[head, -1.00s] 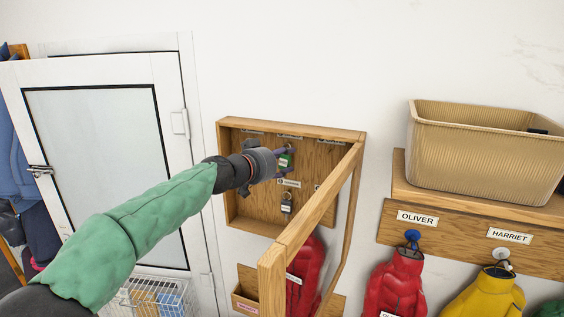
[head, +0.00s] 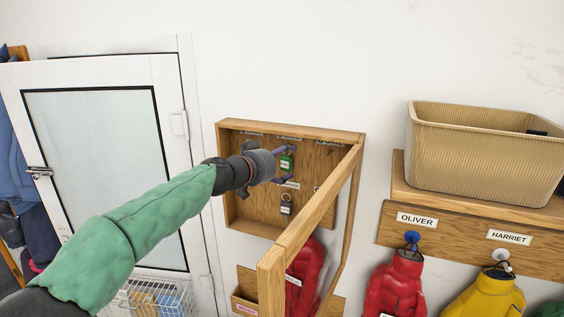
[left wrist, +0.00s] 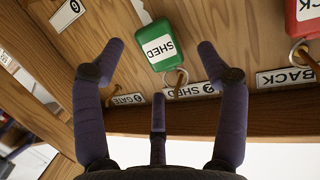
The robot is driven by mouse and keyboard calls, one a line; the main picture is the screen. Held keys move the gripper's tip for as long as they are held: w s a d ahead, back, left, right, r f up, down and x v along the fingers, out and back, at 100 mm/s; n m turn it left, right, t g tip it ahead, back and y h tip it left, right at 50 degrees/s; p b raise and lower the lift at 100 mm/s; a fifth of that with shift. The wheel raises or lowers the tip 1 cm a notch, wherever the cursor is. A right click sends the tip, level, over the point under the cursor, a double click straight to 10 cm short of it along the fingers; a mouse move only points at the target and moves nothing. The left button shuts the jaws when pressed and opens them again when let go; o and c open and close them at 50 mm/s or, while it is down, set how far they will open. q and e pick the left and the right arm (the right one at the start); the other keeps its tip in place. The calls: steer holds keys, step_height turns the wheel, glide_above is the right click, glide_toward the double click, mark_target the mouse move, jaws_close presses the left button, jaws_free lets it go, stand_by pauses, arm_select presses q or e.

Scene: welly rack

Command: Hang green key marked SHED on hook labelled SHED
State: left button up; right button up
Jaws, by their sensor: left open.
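The green key fob marked SHED (left wrist: 160,45) hangs against the wooden back of the key cabinet (head: 245,205). Its metal ring (left wrist: 175,78) appears to be around the hook (left wrist: 179,88) beside the label "2 SHED" (left wrist: 192,90). The left wrist view is upside down. The green fob also shows in the head view (head: 287,163). My left gripper (head: 287,164) is open, with its fingers on either side of the fob and apart from it. In the left wrist view the gripper (left wrist: 160,75) holds nothing. My right gripper is not in view.
A red fob (left wrist: 304,18) hangs near the BACK label (left wrist: 287,77); the GATE label (left wrist: 126,99) is on the other side. A dark fob (head: 286,206) hangs lower. The cabinet's open door frame (head: 310,215) juts out on the right, close to the hand.

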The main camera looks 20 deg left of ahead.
arm_select(q)
steer(key=v, duration=1.2)
steer(key=shift+f, duration=0.1)
